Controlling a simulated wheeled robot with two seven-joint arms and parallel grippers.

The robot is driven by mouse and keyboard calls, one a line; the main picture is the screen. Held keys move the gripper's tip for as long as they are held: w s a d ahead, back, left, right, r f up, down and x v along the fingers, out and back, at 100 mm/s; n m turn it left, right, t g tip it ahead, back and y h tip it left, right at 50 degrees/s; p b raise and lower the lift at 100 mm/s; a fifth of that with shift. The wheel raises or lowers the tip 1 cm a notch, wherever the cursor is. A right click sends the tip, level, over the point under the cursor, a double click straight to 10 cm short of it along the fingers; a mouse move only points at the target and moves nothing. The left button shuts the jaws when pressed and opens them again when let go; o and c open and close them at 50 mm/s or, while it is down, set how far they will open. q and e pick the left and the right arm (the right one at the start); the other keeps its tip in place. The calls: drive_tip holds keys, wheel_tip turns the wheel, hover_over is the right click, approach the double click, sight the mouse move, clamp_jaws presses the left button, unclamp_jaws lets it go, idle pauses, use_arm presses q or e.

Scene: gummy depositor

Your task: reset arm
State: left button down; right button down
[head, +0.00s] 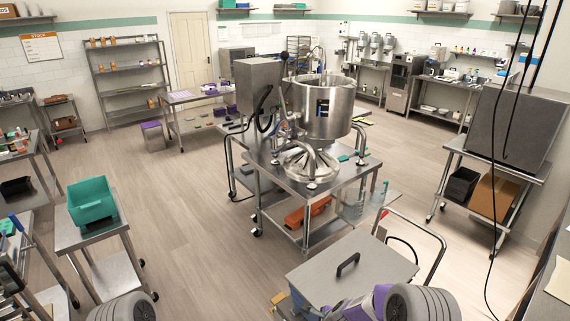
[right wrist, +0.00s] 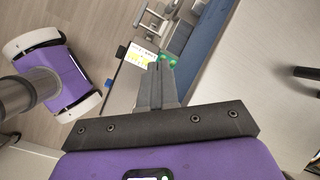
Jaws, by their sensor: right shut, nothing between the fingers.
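My right gripper (right wrist: 160,78) shows in the right wrist view. Its two grey fingers are together with nothing between them, and they point away from the camera over the floor and nearby furniture. In the head view a purple and grey part of my right arm is at the bottom right of centre, and its fingers cannot be made out. My left gripper is not in view. The steel gummy depositor (head: 325,108) stands on a wheeled steel table (head: 300,180) in the middle of the room, apart from my arms.
A teal bin (head: 91,200) sits on a small steel table at the left. A wheeled table with a tilted steel panel (head: 510,122) is at the right. Open floor (head: 180,190) lies left of the depositor.

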drive_tip(key=s+f+n+g+y, duration=0.1)
drive_tip(key=s+f+n+g, duration=0.15)
drive_tip(key=s+n, duration=0.9)
drive_tip(key=s+f+n+g, duration=0.1)
drive_tip(key=s+f+n, duration=0.4)
drive_tip(key=s, duration=1.1)
wheel_tip(320, 180, down, 18)
drive_tip(key=w+n+b, duration=0.1)
drive_tip(key=b, duration=1.8)
drive_tip(key=shift+a+f, duration=0.25)
drive_tip(key=shift+a, duration=0.1)
